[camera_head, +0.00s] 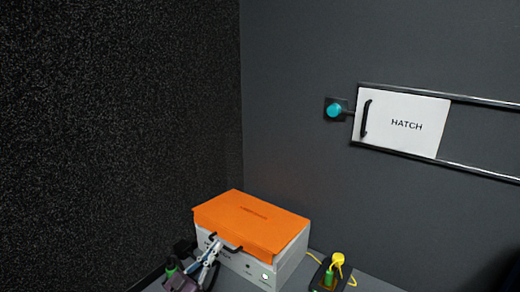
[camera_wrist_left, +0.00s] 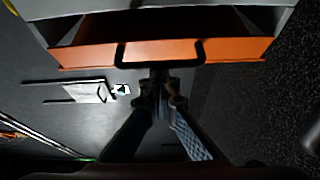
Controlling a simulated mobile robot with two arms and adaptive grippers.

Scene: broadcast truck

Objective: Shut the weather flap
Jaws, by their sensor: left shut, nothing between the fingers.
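The orange weather flap (camera_head: 250,222) covers the top of a light grey box (camera_head: 288,265) in the corner. A black handle (camera_head: 226,244) sits on its front edge. In the left wrist view the orange flap edge (camera_wrist_left: 90,54) stands apart from the box, with a dark gap between them, so the flap is partly open. My left gripper (camera_head: 214,246) is at the handle, its fingers shut and empty. In the left wrist view its fingertips (camera_wrist_left: 160,82) are at the handle's bar; I cannot tell if they touch. My right gripper is not in view.
A white sliding hatch panel (camera_head: 402,122) on rails and a turquoise knob (camera_head: 335,110) are on the back wall. A black socket block with a yellow plug (camera_head: 338,259) and green plug (camera_head: 328,278) stands right of the box. A dark speckled wall (camera_head: 120,130) rises at left.

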